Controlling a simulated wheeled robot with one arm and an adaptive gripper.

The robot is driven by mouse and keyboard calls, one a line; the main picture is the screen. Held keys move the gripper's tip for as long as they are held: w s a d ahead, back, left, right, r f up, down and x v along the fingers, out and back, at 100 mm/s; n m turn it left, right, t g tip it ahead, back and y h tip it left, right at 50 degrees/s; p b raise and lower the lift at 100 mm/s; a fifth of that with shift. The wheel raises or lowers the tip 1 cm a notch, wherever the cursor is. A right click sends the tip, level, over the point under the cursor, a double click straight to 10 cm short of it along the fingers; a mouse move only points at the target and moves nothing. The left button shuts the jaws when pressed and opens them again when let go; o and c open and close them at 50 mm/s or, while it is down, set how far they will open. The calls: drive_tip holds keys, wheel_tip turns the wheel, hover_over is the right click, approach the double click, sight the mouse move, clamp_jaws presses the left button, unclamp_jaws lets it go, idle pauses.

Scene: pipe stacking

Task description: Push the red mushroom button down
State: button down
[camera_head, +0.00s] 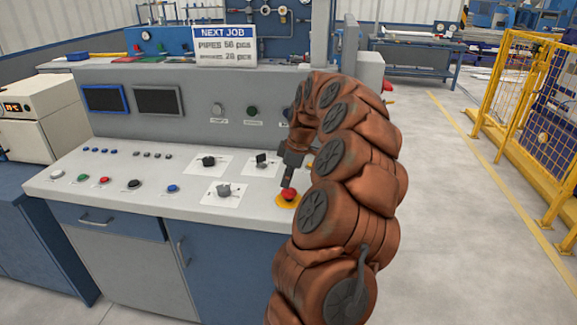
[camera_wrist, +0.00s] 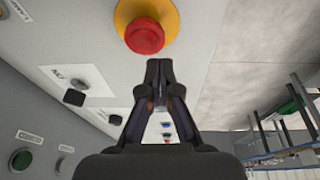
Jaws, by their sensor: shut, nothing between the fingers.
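The red mushroom button (camera_head: 289,195) stands on a yellow round base near the right end of the console's sloped top. In the wrist view the red mushroom button (camera_wrist: 145,36) shows at the top, just beyond the fingertips. My gripper (camera_head: 287,184) points down just above the button in the head view. In the wrist view my gripper (camera_wrist: 159,66) has its fingertips together, with nothing between them. A small gap seems to lie between tips and button, but I cannot tell for sure whether they touch.
The grey console (camera_head: 120,195) carries black rotary switches (camera_head: 223,190) on white plates left of the button. Small coloured buttons (camera_head: 104,180) line its left part. Two dark screens (camera_head: 157,100) sit on the upright panel. A yellow fence (camera_head: 520,110) stands at the right, with clear floor before it.

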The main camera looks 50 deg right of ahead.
sight(287, 195)
drive_tip(key=shift+d+f, duration=0.25)
drive_tip(key=shift+f, duration=0.95)
drive_tip(key=shift+f+b, duration=0.6)
drive_tip(key=shift+f, duration=0.2)
drive_tip(key=shift+s+a+f+b, duration=0.1)
drive_tip(key=shift+s+f+b, duration=0.05)
drive_tip(key=shift+f+b, duration=0.2)
drive_tip(key=shift+s+a+f, duration=0.1)
drive_tip(key=shift+f, duration=0.1)
drive_tip(key=shift+r, duration=0.1)
wheel_tip(287, 195, up, 5)
drive_tip(key=shift+a+r, duration=0.15)
drive_tip(key=shift+r, duration=0.05)
drive_tip(key=b+v, duration=0.1)
drive_tip(key=v, duration=0.9)
drive_tip(key=shift+w, duration=0.3)
